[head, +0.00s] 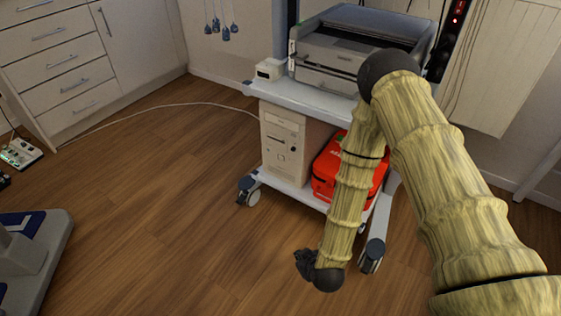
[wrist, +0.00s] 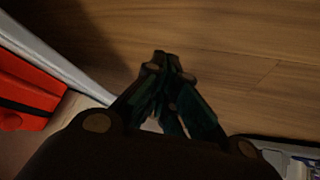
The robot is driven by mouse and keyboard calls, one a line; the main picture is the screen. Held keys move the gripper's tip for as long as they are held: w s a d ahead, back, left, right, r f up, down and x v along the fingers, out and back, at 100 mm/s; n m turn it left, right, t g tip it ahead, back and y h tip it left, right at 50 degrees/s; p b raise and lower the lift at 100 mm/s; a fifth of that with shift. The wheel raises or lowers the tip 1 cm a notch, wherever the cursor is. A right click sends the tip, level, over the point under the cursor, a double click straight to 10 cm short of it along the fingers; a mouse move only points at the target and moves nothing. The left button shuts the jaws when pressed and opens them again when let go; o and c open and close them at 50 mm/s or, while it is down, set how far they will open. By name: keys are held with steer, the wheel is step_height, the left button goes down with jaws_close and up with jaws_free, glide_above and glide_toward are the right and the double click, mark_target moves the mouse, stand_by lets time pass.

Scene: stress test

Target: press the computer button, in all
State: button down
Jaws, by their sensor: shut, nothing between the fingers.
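The computer (head: 283,148) is a beige tower standing on the lower shelf of a white wheeled cart (head: 313,101). Its front faces the open floor, with a drive slot and a small dark round spot that may be the button (head: 281,156). My gripper (head: 303,262) is low over the floor in front of the cart, below and a little right of the computer in the head view. In the wrist view my gripper (wrist: 162,62) has its fingertips together with nothing between them, pointing over the wooden floor. The computer's front is not clearly visible in the wrist view.
A red case (head: 330,173) sits right of the computer, partly behind my arm; it also shows in the wrist view (wrist: 25,92). A printer (head: 345,60) stands on the cart top. A cart wheel (head: 249,190) juts out front left. The floor (head: 180,180) left is clear.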

mark_target(281, 157)
steer(key=w+a+r+n+t+b, duration=0.1)
steer(key=w+a+r+n+t, duration=0.1)
steer(key=w, duration=0.5)
steer(key=w+a+r+n+t, duration=0.1)
steer(key=w+a+r+t, duration=0.3)
steer(key=w+a+r, duration=0.2)
steer(key=w+a+r+n+t+b, duration=0.1)
steer(key=w+a+r, duration=0.4)
steer(key=w, duration=0.5)
steer(key=r+n+t, duration=0.1)
steer(key=t, duration=0.1)
steer(key=shift+r+n+t+y+b, duration=0.25)
steer(key=shift+n+t+y+b, duration=0.05)
steer(key=shift+b, duration=0.05)
steer(key=shift+a, duration=0.1)
steer(key=w+d+b, duration=0.3)
steer(key=w+d, duration=0.2)
steer(key=w, duration=0.2)
steer(key=shift+w+d+p, duration=0.2)
steer(key=shift+p, duration=0.1)
steer(key=shift+w+d, duration=0.15)
